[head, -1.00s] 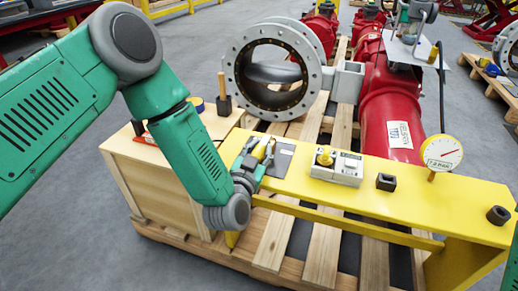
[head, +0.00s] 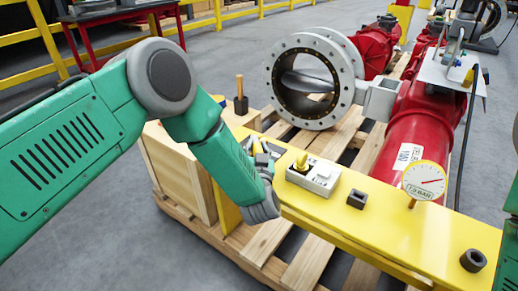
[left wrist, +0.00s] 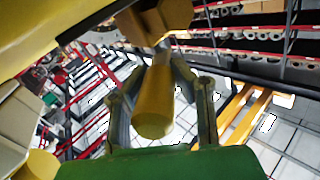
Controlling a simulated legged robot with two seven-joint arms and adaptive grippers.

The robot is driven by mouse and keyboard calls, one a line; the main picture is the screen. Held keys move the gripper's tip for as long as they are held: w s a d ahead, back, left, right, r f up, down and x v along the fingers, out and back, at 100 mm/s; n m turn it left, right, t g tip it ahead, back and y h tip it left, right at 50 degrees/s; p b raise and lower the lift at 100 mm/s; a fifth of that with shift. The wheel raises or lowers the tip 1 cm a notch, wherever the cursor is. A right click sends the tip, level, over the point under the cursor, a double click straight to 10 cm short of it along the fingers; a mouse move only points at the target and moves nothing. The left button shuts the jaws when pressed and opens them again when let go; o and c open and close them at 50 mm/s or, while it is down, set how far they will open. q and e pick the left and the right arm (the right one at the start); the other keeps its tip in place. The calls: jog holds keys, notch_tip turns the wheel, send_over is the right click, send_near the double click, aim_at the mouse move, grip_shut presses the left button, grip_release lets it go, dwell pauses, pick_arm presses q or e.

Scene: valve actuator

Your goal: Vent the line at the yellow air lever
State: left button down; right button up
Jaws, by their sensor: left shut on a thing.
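The yellow air lever (left wrist: 153,100) shows in the left wrist view as a yellow round bar between my fingers, running up to a yellow block (left wrist: 155,20). My left gripper (left wrist: 160,95) is shut on it, one finger on each side. In the head view my left gripper (head: 262,158) is at the left part of the yellow beam, and my forearm hides most of it and the lever. A round gauge (head: 424,181) with a red needle stands on the beam. My right gripper is out of view.
A white box with a yellow knob (head: 314,177) sits on the beam close right of my gripper. Behind are a grey flanged valve (head: 312,82) and a red cylinder (head: 415,140). A wooden crate (head: 177,170) is at left.

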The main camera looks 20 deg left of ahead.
pick_arm(q)
jog(key=shift+a+f+n+g+y, duration=0.1)
jog(key=shift+a+n+g+y, duration=0.2)
jog(key=shift+a+n+y, duration=0.4)
jog(key=shift+d+y, duration=0.5)
jog(key=shift+d, duration=0.5)
jog(key=shift+a, duration=0.15)
jog(key=shift+a, duration=0.1)
jog(key=c, duration=1.3)
grip_release()
jog(key=v, duration=1.2)
